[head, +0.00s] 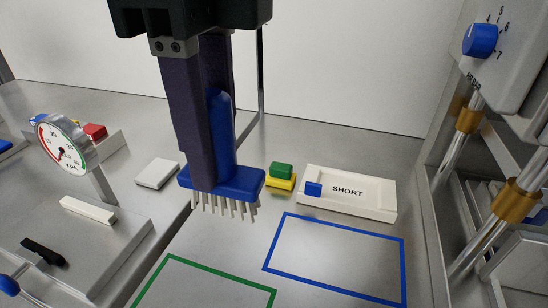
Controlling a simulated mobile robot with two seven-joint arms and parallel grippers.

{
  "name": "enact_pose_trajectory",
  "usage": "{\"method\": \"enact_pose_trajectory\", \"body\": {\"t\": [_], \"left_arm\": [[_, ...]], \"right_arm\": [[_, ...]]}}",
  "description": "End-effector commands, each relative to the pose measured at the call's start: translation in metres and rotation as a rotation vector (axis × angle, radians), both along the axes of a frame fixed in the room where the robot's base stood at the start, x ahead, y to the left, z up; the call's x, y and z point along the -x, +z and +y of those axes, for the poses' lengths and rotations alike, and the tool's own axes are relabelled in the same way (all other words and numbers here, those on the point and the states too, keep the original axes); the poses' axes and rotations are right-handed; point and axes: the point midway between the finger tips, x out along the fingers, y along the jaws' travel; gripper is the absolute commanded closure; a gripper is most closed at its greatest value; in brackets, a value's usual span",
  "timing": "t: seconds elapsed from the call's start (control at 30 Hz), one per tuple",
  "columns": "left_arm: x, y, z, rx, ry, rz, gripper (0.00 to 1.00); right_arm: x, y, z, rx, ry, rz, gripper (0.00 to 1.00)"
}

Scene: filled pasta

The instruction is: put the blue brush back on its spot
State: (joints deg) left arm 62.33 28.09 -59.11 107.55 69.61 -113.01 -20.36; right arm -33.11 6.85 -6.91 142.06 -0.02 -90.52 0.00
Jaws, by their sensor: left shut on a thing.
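The blue brush (245,183) has a blue block with pale bristles pointing down and a blue upright handle. My left gripper (209,175) comes down from the top of the head view and is shut on the brush handle. The brush seems held above the metal table, left of and behind a blue outlined rectangle (404,262). That rectangle is empty. A green outlined rectangle (222,272) lies nearer, partly cut off by the bottom edge; what shows of it is empty. My right gripper is not in view.
A white tray marked SHORT (370,203) with a small blue block (313,188) stands behind the blue outline. Green and yellow blocks (281,171) sit beside it. A dial gauge (65,145) stands at left. A machine with brass-collared posts (517,200) bounds the right.

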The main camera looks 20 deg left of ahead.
Motion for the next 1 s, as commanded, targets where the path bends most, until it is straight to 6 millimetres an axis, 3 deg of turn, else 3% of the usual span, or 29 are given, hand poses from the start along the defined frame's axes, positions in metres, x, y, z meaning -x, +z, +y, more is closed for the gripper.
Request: {"method": "enact_pose_trajectory", "body": {"t": [0.1, 0.3, 0.47, 0.8, 1.0], "left_arm": [[0.005, -0.021, -0.010, 0.009, -0.219, 0.009, 1.00], [0.008, -0.035, -0.018, 0.016, -0.417, 0.011, 1.00], [0.010, -0.065, -0.019, 0.019, -0.448, 0.017, 1.00], [0.010, -0.160, -0.017, 0.015, -0.445, 0.016, 1.00], [0.008, -0.189, -0.018, 0.016, -0.446, 0.012, 1.00]], "right_arm": [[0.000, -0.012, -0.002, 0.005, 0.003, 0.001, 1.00], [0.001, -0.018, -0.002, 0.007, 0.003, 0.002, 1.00], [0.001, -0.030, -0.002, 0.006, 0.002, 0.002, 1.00], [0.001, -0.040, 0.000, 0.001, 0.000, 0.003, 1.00], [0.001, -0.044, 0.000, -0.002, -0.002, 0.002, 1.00]]}}
